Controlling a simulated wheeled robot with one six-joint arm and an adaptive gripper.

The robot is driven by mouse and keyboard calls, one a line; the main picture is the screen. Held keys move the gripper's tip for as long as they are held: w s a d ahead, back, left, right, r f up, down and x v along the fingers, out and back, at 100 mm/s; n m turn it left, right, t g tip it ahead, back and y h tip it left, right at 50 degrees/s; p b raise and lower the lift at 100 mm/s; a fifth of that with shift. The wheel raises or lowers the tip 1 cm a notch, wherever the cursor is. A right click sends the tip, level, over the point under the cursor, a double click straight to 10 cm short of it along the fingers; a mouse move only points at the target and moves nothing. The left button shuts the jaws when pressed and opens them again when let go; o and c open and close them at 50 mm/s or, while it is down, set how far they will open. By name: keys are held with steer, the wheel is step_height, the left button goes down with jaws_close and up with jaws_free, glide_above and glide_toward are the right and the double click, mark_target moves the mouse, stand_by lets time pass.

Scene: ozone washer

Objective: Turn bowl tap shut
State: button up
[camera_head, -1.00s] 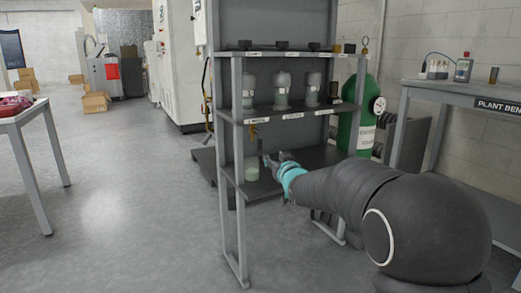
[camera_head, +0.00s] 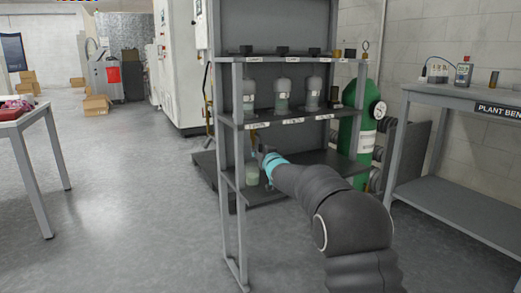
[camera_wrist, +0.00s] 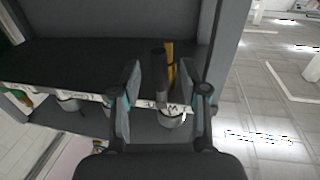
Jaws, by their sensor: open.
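The yellow tap lever (camera_head: 253,139) hangs under the left bowl's end of the middle shelf, beside the left post. In the wrist view the yellow lever (camera_wrist: 170,62) stands beside a dark upright rod (camera_wrist: 158,72), both between my open fingers and with a gap to each finger. My gripper (camera_head: 264,154) reaches in under the middle shelf, close to the lever; its fingers also show in the wrist view (camera_wrist: 168,85). The left bowl (camera_head: 249,96) sits above on that shelf. A pale green jar (camera_head: 252,175) stands on the lower shelf below the tap. Contact with the lever cannot be told.
Two more bowls (camera_head: 282,95) (camera_head: 312,94) stand to the right on the middle shelf (camera_head: 290,121). A green gas cylinder (camera_head: 366,120) stands behind the rack. The plant bench (camera_head: 450,95) is at the right. Open floor lies to the left.

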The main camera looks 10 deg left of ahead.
steer(key=shift+x, duration=0.85)
jaws_close()
